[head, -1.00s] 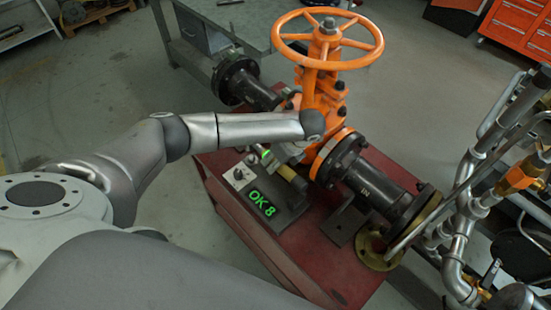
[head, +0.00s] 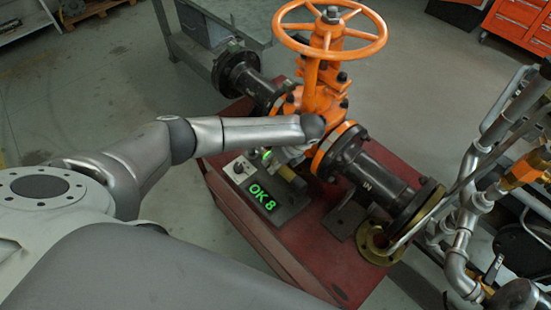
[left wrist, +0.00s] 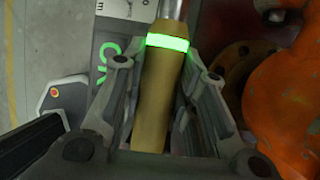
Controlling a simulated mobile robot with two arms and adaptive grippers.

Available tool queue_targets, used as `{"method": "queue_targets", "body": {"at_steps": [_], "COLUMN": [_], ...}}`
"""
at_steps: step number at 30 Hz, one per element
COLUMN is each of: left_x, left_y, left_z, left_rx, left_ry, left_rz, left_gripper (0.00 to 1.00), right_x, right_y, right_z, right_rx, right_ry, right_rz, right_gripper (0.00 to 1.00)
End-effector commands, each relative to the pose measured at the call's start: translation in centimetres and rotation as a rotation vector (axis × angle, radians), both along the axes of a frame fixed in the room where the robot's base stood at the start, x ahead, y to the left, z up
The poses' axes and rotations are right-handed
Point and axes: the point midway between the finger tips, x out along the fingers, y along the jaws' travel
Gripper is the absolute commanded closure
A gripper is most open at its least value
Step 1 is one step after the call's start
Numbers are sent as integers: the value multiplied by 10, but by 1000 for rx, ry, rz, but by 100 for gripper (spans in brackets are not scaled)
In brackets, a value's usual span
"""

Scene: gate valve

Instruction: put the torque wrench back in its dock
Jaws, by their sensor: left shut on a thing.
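The torque wrench has a tan-yellow handle (left wrist: 157,95) with a glowing green ring and a steel shaft. In the left wrist view the dock (left wrist: 108,45) lies left of the wrench. My left gripper (left wrist: 167,72) is shut on the handle, one finger on each side, just behind the green ring. In the head view my left gripper (head: 284,157) is partly hidden by my arm. Whether the wrench touches its dock cannot be told. My right gripper is not seen.
The orange gate valve (head: 318,90) with its handwheel and dark flanged pipe (head: 375,180) stands close to the right of my gripper. All sit on a red bench (head: 300,245). Steel pipework (head: 468,210) fills the right side. The bench's front is clear.

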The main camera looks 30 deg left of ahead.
Motion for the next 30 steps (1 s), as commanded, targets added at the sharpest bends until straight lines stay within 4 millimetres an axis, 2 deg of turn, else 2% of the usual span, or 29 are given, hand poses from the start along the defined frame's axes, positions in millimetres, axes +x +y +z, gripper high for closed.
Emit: {"method": "queue_targets", "body": {"at_steps": [12, 28, 29, 30], "left_x": [2, 2, 2, 2], "left_y": [-1, -1, -1, -1], "left_z": [-25, -30, -30, -30], "left_rx": [-1, 0, 0, 0], "left_ry": [-3, -4, -4, -4], "left_rz": [-2, -1, -1, -1], "left_gripper": [100, 100, 72, 67], "right_x": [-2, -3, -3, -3], "right_y": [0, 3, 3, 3], "right_z": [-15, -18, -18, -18], "right_rx": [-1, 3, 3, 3], "right_ry": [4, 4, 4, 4], "right_rz": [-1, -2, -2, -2], "right_gripper": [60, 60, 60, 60]}}
